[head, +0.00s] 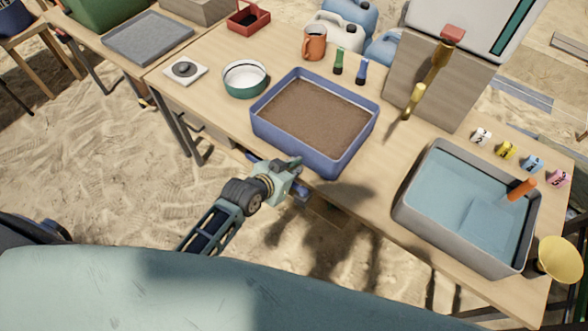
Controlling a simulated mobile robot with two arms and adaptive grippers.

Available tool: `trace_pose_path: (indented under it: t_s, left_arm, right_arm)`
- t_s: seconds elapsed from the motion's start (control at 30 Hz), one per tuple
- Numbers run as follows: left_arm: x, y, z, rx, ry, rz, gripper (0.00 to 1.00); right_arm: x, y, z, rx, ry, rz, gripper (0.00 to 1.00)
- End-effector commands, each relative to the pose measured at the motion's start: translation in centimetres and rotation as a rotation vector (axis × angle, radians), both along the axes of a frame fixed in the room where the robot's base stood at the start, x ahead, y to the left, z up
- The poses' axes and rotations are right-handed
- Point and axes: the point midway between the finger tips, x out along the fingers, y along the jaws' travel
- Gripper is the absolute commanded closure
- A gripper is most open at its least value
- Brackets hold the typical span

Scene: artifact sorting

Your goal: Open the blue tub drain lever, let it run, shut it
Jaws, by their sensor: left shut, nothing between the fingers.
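The blue tub (262,122) stands on the table and is filled with brown, soil-like material. My left gripper (297,168) reaches in from the lower left and is at the table's front edge, just below the tub's near side. Its fingers are shut with nothing held. I cannot make out the drain lever; small blue parts show around the gripper, but which of them is the lever is unclear. Whether the gripper touches anything there cannot be told. My right gripper is out of view.
A grey basin (413,217) of water holds an orange-handled tool (522,189) at the right. A green-and-white bowl (245,79) and an orange mug (314,43) stand near the tub. A yellow funnel (560,260) is at the right edge. Sandy ground is open in front.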

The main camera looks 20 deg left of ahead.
Motion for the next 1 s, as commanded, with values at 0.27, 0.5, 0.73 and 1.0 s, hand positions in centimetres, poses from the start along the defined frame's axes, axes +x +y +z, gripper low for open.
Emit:
trace_pose_path:
  t_s: [0.27,0.5,0.73,1.0]
  left_arm:
    - [-0.2,0.1,0.2,-0.002,0.001,0.043,1.00]
    - [-0.3,0.2,0.1,-0.002,0.001,0.075,1.00]
    - [-0.5,0.3,0.1,-0.002,0.002,0.110,1.00]
    - [-0.6,0.5,0.1,0.001,0.003,0.129,1.00]
  right_arm:
    - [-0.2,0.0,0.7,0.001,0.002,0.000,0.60]
    - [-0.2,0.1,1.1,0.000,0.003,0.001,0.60]
    - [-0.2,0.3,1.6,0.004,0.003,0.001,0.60]
    - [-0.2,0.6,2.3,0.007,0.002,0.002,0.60]
